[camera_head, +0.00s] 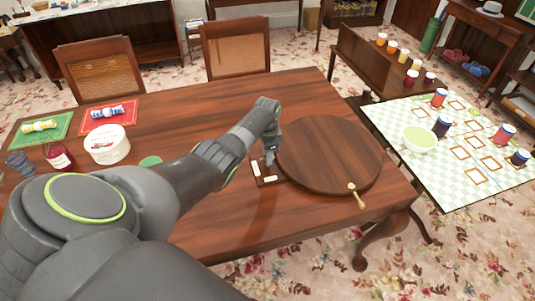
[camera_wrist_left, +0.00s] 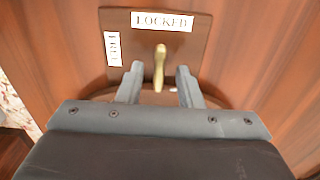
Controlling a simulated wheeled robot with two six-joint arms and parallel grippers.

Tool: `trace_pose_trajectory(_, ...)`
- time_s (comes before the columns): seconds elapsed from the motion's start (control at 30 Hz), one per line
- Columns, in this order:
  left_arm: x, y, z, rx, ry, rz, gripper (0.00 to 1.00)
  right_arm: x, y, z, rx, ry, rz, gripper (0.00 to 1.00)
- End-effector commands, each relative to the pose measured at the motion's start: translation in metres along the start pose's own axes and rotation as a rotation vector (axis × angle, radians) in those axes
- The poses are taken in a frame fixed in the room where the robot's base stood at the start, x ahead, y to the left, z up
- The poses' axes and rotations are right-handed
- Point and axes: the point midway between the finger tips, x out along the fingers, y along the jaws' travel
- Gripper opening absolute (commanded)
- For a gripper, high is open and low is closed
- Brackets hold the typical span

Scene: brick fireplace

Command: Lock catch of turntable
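The round wooden turntable (camera_head: 330,155) lies on the brown table, with a brass handle (camera_head: 356,195) at its front right edge. The dark catch plate (camera_head: 268,181) is beside its left edge. In the left wrist view the plate (camera_wrist_left: 193,48) has a LOCKED label (camera_wrist_left: 162,21) at the top and a turned label, seemingly FREE, at left. A brass lever (camera_wrist_left: 160,66) stands below the LOCKED label. My left gripper (camera_head: 269,160) is over the plate; in the left wrist view its fingers (camera_wrist_left: 159,86) are apart on either side of the lever. Contact is not clear. My right gripper is out of view.
A round white box (camera_head: 107,145), a red jar (camera_head: 59,157) and red and green mats are on the table's left. Two chairs stand behind the table.

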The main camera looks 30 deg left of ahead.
Motion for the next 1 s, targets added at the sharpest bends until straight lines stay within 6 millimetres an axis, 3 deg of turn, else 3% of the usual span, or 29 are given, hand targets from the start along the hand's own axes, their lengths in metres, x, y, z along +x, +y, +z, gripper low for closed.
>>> trace_pose_trajectory(0.2,-0.001,0.000,0.000,-0.001,-0.001,0.001,0.33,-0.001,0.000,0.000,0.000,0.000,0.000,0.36)
trace_pose_trajectory(0.37,-0.014,-0.001,0.000,-0.001,0.000,-0.001,0.33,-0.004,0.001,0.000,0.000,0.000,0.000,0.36)
trace_pose_trajectory(0.67,-0.066,-0.001,0.000,0.000,0.002,-0.003,0.33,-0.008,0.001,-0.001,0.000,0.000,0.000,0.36)
trace_pose_trajectory(1.0,-0.140,-0.001,0.000,0.000,0.001,-0.003,0.33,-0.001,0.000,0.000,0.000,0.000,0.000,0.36)
